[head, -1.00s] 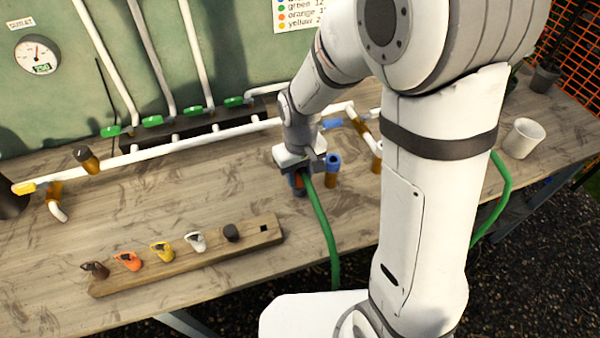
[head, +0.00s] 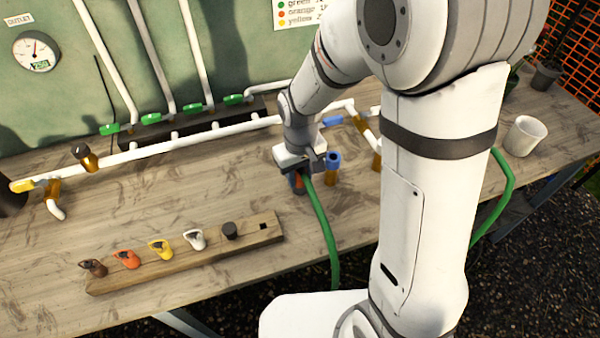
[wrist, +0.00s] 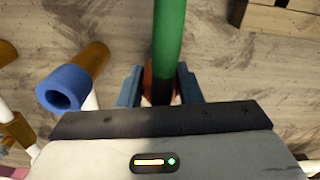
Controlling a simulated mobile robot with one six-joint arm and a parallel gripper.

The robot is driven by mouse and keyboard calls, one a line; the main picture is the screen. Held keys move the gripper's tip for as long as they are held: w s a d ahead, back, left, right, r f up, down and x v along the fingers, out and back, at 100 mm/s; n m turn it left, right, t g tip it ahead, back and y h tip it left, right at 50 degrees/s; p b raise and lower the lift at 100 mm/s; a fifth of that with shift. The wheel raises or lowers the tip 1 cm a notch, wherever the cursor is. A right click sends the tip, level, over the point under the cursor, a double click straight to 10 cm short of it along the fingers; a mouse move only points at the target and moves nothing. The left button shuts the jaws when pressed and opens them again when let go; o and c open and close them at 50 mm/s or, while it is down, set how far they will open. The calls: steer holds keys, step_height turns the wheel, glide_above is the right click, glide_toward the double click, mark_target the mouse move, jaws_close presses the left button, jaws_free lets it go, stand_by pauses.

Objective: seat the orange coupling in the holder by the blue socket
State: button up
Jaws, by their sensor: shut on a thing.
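My gripper (head: 300,173) is low over the bench, its fingers closed around the orange coupling (head: 299,182). In the wrist view the coupling (wrist: 161,82) shows as a reddish-orange end between the two blue-grey fingers (wrist: 160,88). The green hose (head: 322,225) runs from it toward the bench's front edge. The blue socket (head: 333,160) sits on a brown post just right of my gripper; in the wrist view the socket (wrist: 64,88) is to the left, apart from the fingers. The holder is hidden under my gripper, so I cannot tell whether the coupling is inside it.
A wooden rack (head: 180,262) with several coloured pieces lies at the front left. White pipes (head: 195,137) with green valve handles run along the back. A white cup (head: 524,136) stands at the right. Bare bench lies between the rack and the pipes.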

steer(key=o, duration=1.1)
steer(key=shift+f, duration=0.1)
steer(key=shift+c, duration=0.2)
step_height(320, 180, up, 8)
steer(key=shift+f, duration=0.1)
steer(key=s+d+r+m+t, duration=0.1)
steer(key=s+d+r+m, duration=0.1)
steer(key=s+d, duration=0.4)
steer(key=s+d+r+m+t, duration=0.1)
steer(key=s+d+r+m, duration=0.2)
steer(key=s+d+r, duration=0.2)
steer(key=shift+s+d+r+t, duration=0.3)
steer(key=shift+s+d+t, duration=0.1)
steer(key=shift+s+d, duration=0.3)
